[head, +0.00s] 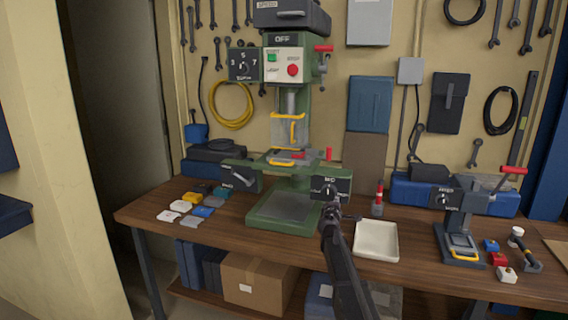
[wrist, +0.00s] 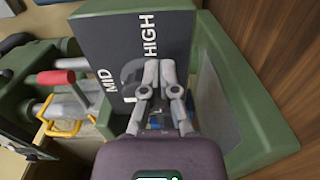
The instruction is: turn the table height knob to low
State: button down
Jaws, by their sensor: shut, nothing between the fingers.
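The table height knob (head: 329,190) is a small dark knob on a dark plate (head: 344,184) at the right of the green drill press's table. In the wrist view the plate (wrist: 115,42) shows the words MID and HIGH, and a grey part of the knob (wrist: 129,72) shows beside the fingers. My gripper (head: 331,209) is shut and empty, with its fingertips (wrist: 160,66) right in front of the knob. The fingers hide much of the knob, so I cannot tell where it points or whether they touch it. The LOW mark is not readable.
The drill press base (head: 285,209) stands below the plate. A white tray (head: 376,241) lies to the right, with a red-and-black bottle (head: 377,200) behind it. A smaller press (head: 458,225) stands farther right. Small coloured boxes (head: 203,211) lie at left.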

jog(key=shift+w+a+r, duration=0.1)
jog(key=shift+a+r, duration=0.05)
jog(key=shift+a, duration=0.15)
dwell(1.0)
jog(key=shift+d+r+p, duration=0.15)
jog(key=shift+r+p, duration=0.85)
jog(key=shift+p, duration=0.1)
jog(key=shift+a+r+p, duration=0.2)
jog(key=shift+r+p, duration=0.25)
dwell(0.6)
jog(key=shift+d+r, duration=0.2)
jog(key=shift+d, duration=0.2)
jog(key=shift+s, duration=0.3)
jog(key=v, duration=0.5)
jog(key=shift+s+a, duration=0.15)
jog(key=shift+s, duration=0.2)
dwell(0.5)
jog(key=shift+s+a+f+b, duration=0.1)
jog(key=shift+s+f+b, duration=0.1)
jog(key=shift+f+b, duration=0.7)
jog(key=shift+s+a+f+b, duration=0.15)
jog(key=shift+s+f+b, duration=0.05)
jog(key=shift+f+b, duration=0.65)
